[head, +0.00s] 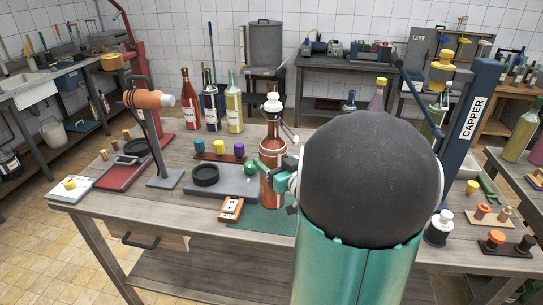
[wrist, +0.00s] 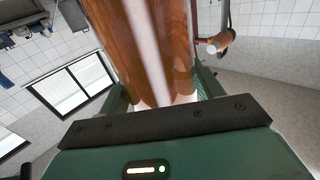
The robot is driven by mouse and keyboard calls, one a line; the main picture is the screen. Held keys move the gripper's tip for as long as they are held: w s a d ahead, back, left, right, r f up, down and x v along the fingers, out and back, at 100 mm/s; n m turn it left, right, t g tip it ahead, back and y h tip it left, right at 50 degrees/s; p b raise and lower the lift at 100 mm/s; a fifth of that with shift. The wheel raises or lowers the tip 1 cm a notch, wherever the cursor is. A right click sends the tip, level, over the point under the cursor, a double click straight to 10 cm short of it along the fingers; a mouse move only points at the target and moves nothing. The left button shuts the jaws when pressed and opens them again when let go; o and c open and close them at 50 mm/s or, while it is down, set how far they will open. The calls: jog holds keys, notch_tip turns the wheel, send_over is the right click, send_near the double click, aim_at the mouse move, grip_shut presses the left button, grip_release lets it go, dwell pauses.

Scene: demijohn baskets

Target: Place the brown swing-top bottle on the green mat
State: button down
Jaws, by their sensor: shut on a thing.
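The brown swing-top bottle (head: 272,160) stands upright in the head view, with a white stopper and wire at its top. My gripper (head: 276,172) is shut on its body from the right side. In the wrist view the brown glass (wrist: 150,45) fills the space between the green fingers of my gripper (wrist: 165,100). The green mat (head: 262,220) lies on the table below and around the bottle's foot. My arm covers the mat's right part. I cannot tell whether the bottle's base touches the mat.
A grey plate with a black ring (head: 205,174) and a small white-orange box (head: 231,209) sit left of the bottle. A green ball (head: 250,168) is close beside it. Several bottles (head: 210,103) stand behind. A blue capper column (head: 470,120) stands at the right.

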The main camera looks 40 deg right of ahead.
jog(key=shift+w+d+f, duration=0.1)
jog(key=shift+w+f, duration=0.25)
jog(key=shift+f, duration=0.55)
jog(key=shift+w+d+f, duration=0.1)
jog(key=shift+w+f, duration=0.3)
jog(key=shift+f, duration=0.5)
jog(key=shift+w+d+f, duration=0.1)
jog(key=shift+w+f, duration=0.25)
jog(key=shift+f, duration=0.7)
jog(key=shift+c, duration=1.4)
grip_release()
jog(key=shift+f, duration=0.15)
